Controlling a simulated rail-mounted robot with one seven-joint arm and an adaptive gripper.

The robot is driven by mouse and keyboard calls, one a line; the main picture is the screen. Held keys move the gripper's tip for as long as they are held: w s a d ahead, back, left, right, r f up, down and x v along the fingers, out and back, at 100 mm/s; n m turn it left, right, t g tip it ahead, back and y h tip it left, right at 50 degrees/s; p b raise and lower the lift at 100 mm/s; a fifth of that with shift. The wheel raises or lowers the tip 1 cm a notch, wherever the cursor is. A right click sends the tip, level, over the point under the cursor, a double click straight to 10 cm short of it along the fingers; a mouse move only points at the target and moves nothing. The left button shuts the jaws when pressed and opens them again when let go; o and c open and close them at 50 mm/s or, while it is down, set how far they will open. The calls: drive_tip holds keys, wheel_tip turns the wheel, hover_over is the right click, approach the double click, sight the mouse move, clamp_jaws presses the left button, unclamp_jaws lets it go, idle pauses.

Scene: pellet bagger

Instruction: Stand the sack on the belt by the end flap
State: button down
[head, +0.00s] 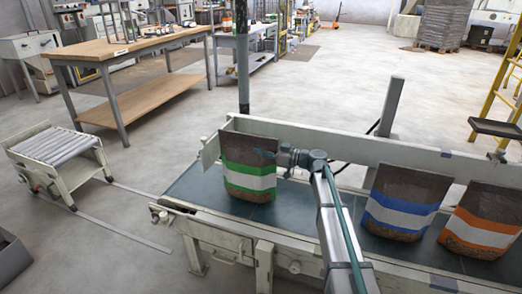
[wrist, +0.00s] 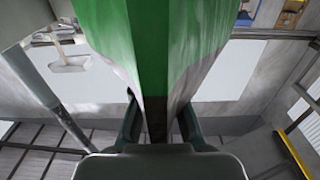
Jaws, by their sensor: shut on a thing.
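The sack (head: 249,165) with green and white bands stands upright at the left end of the belt (head: 205,185), close beside the pale end flap (head: 209,151). I cannot tell whether it touches the flap. My gripper (head: 283,158) reaches it from the right and is shut on its side. In the wrist view the green sack (wrist: 155,45) rises between the two dark fingers of my gripper (wrist: 158,118). The sack's base looks to be on or very near the belt. The fingertips are hidden in the head view.
A blue-banded sack (head: 402,202) and an orange-banded sack (head: 482,220) stand farther right on the belt. A back rail (head: 345,148) runs behind them. A post (head: 243,60) rises behind the flap. A roller stand (head: 58,160) is on the floor to the left.

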drive_tip(key=shift+f+b, duration=0.4)
idle(0.4)
drive_tip(key=c, duration=1.2)
unclamp_jaws()
drive_tip(key=shift+d+f, duration=0.1)
drive_tip(key=shift+f, duration=0.05)
